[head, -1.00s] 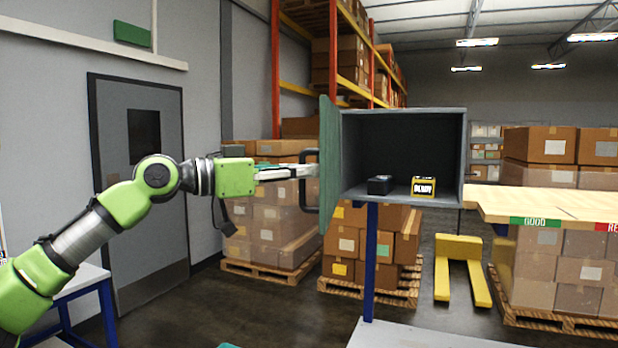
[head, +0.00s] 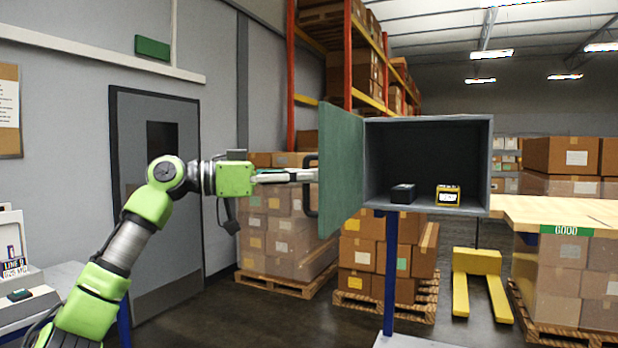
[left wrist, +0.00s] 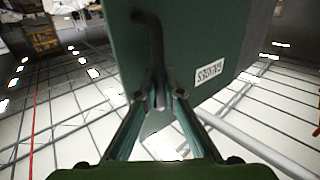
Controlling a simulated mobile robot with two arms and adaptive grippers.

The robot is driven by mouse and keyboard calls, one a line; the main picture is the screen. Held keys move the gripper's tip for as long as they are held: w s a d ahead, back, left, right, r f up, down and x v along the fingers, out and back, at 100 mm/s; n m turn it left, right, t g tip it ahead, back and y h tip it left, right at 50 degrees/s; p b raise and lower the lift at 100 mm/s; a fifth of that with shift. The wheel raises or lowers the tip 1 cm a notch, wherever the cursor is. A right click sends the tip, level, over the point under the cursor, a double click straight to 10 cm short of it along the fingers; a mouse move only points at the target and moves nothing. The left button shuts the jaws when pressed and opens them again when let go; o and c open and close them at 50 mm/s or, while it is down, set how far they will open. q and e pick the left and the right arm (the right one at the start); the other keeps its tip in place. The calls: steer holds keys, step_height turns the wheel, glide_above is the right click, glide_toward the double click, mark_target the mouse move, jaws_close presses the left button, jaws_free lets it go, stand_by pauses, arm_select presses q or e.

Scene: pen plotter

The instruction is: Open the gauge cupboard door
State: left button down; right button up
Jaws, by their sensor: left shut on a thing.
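The gauge cupboard (head: 428,119) is a grey box on a blue post. Its green door (head: 341,170) stands wide open, swung out to the left side of the box. My left gripper (head: 312,175) is shut on the dark bar handle (head: 309,210) on the door's outer face. In the left wrist view the two fingers (left wrist: 160,98) close around the handle (left wrist: 152,45), and the door (left wrist: 205,35) carries a white label reading GAUGES. Inside the cupboard are a black block (head: 403,193) and a yellow-and-black block (head: 447,195). My right gripper is not in view.
A wooden worktop (head: 550,212) with a green GOOD label stands to the right. A yellow pallet jack (head: 477,262) and pallets of boxes (head: 290,215) stand behind. A grey wall door (head: 160,245) is at the left. Dark floor shows between them.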

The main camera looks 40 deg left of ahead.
arm_select(q)
steer(key=shift+f, duration=0.2)
steer(key=c, duration=2.4)
jaws_free()
steer(key=shift+c, duration=0.2)
steer(key=shift+s+r, duration=0.1)
steer(key=shift+a, duration=0.1)
steer(key=v, duration=1.2)
